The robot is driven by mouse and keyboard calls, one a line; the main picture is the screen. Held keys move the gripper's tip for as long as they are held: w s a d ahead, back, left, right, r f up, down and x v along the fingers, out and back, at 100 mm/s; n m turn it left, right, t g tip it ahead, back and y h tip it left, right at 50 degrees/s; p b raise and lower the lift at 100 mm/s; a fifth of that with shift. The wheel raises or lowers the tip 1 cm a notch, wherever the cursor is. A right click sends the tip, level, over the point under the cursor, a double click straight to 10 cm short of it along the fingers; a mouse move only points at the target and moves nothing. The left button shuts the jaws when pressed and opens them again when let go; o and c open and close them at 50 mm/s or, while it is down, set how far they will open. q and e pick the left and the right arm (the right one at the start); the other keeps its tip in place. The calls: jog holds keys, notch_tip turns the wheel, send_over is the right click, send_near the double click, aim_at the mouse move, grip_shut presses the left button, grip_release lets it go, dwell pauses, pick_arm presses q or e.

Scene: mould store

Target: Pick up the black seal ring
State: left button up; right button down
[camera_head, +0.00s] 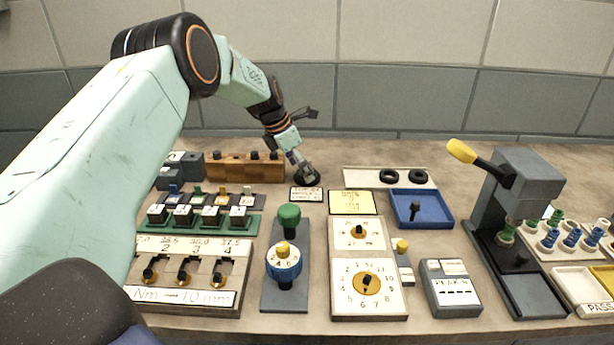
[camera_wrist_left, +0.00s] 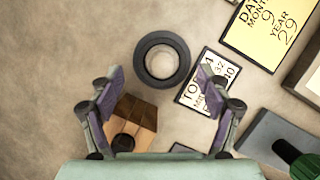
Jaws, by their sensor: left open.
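A black seal ring (camera_wrist_left: 140,62) lies flat on the bench in the left wrist view, at the upper middle. In the head view the ring (camera_head: 312,178) shows at the back of the bench, partly hidden by my left gripper (camera_head: 301,170). In the left wrist view my left gripper (camera_wrist_left: 158,78) is open, one finger to each side and below the ring in the picture. My right gripper is not in view.
A small label card (camera_wrist_left: 208,85) lies close to the ring's right. A wooden block (camera_wrist_left: 133,118) with a black knob is near the left finger. Two more black rings (camera_head: 389,181) lie on a pale board (camera_head: 360,178). A blue tray (camera_head: 432,216) stands in front of it.

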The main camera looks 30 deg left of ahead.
pick_arm(q)
jog(key=shift+d, duration=0.3)
jog(key=shift+a+f, duration=0.1)
jog(key=shift+a, duration=0.1)
jog(key=shift+c, duration=1.2)
jog(key=shift+d, duration=0.15)
jog(key=c, duration=0.6)
jog(key=shift+c, duration=1.4)
notch_tip(320, 180, up, 18)
jog(key=p, duration=1.1)
jog(key=shift+f, duration=0.25)
jog(key=shift+s+f, duration=0.1)
